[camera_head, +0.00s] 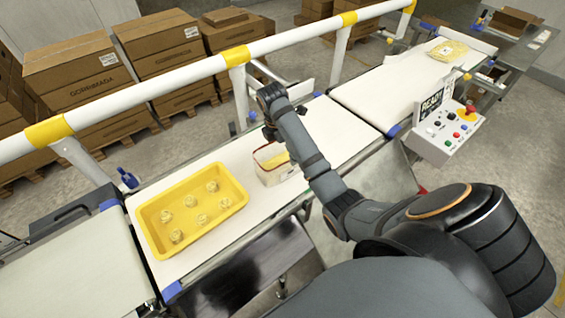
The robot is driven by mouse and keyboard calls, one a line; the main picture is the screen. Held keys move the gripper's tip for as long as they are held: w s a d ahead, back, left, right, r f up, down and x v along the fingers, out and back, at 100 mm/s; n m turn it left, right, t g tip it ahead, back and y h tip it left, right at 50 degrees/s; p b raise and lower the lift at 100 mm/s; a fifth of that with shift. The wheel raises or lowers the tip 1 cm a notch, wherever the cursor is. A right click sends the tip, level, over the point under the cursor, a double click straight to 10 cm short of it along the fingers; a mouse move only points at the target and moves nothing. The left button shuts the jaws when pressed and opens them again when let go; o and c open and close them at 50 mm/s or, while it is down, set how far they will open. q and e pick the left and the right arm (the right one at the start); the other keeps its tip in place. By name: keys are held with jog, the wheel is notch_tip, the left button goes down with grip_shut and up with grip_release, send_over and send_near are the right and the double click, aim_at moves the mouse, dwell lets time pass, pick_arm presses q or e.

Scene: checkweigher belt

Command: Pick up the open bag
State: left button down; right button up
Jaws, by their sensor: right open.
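The open bag (273,176) stands on the white belt just right of the yellow tray. It is pale with a red-brown rim, and yellow contents show at its open top. My right gripper (271,136) is open above the bag's far side, partly hidden by my right arm. The fingertips are small and dark, and I cannot tell whether they touch the bag. My arm link covers the area just right of the bag. My left gripper is not in view.
A yellow tray (151,235) with several pale round items sits on the belt (232,150). A white guard rail (185,79) runs behind it. A yellow bag (449,50) lies on the far right belt (385,90). A control box (447,134) stands at the front right.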

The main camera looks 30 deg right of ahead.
aim_at(284, 159)
notch_tip(284, 159, down, 3)
jog(key=shift+w+d+f+b, duration=0.1)
jog(key=shift+d+f+b, duration=0.1)
jog(key=shift+b, duration=0.4)
jog(key=shift+f, duration=0.3)
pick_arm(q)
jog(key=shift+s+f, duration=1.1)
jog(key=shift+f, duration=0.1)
pick_arm(e)
jog(key=shift+r, duration=0.1)
jog(key=shift+c, duration=1.2)
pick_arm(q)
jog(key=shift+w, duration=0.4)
pick_arm(e)
jog(key=c, duration=0.7)
jog(key=shift+c, duration=0.2)
